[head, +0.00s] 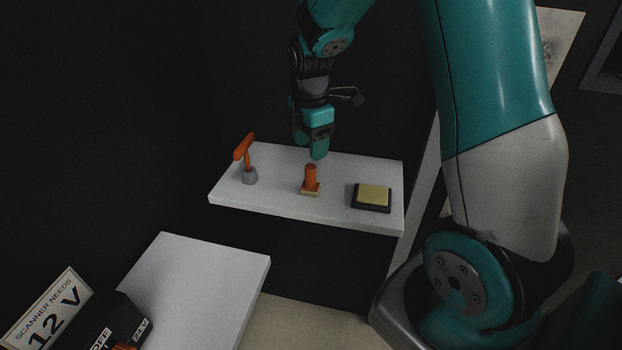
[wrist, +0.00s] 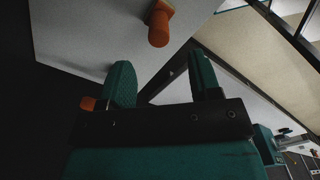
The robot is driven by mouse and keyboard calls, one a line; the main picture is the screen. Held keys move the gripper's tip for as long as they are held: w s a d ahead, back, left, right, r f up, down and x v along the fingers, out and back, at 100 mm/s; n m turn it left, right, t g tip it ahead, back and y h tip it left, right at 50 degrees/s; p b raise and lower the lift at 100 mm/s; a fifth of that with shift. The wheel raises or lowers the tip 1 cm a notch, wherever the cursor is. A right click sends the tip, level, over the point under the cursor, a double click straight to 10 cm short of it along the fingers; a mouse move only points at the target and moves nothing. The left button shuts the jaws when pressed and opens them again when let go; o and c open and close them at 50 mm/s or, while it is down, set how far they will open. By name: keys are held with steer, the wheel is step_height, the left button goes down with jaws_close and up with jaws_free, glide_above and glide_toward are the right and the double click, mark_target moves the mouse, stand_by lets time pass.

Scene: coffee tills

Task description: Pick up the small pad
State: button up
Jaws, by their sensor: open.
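A small pad (head: 374,194) with a yellow top and a black base lies near the right end of the white shelf in the head view. I do not see it in the wrist view. My gripper (head: 311,149) points down over the shelf, up and to the left of the pad in the picture. It is open and empty; its two fingers also show apart in the wrist view (wrist: 162,78).
An orange-handled stamp (head: 311,178) stands mid-shelf, below my gripper; its handle shows in the wrist view (wrist: 158,28). A grey-based thing with an orange lever (head: 246,154) stands at the left of the white shelf (head: 345,166). A lower white surface (head: 205,280) is at front left.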

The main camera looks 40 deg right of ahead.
mark_target(310, 166)
step_height(310, 166, down, 9)
steer(key=shift+f+p, duration=0.15)
steer(key=shift+p, duration=1)
steer(key=shift+w, duration=0.1)
steer(key=shift+c, duration=0.2)
jaws_close()
step_height(310, 166, up, 20)
steer(key=b, duration=0.2)
steer(key=shift+b, duration=0.35)
